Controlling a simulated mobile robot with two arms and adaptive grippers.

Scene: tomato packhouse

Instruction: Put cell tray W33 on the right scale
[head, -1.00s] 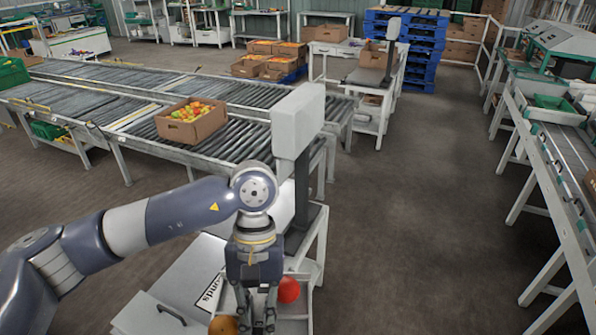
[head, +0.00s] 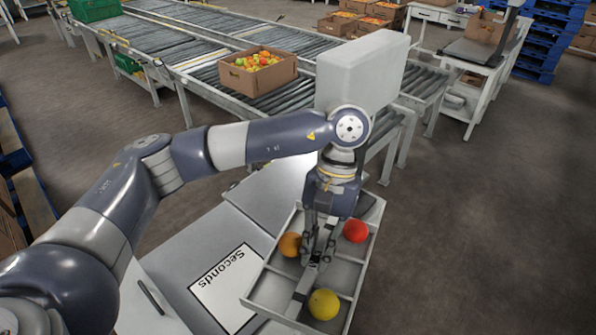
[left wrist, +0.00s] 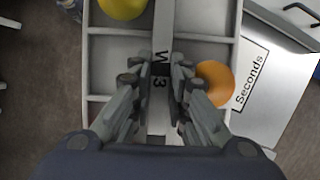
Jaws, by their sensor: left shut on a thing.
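Cell tray W33 (head: 270,291) is a pale grey divided tray with an orange tomato (head: 290,244), a red one (head: 355,231) and a yellow one (head: 323,304) in separate cells. My left gripper (head: 318,258) is shut on the tray's central bar. The bar's label, partly covered by the fingers, shows in the left wrist view (left wrist: 160,68). The tray is by a scale with a big grey display head (head: 360,70). Another scale (head: 480,52) stands on a far table. My right gripper is out of view.
A grey bench with a "Seconds" sign (head: 226,287) lies left of the tray. A roller conveyor (head: 190,48) behind carries a carton of tomatoes (head: 257,72). The floor to the right (head: 490,220) is clear.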

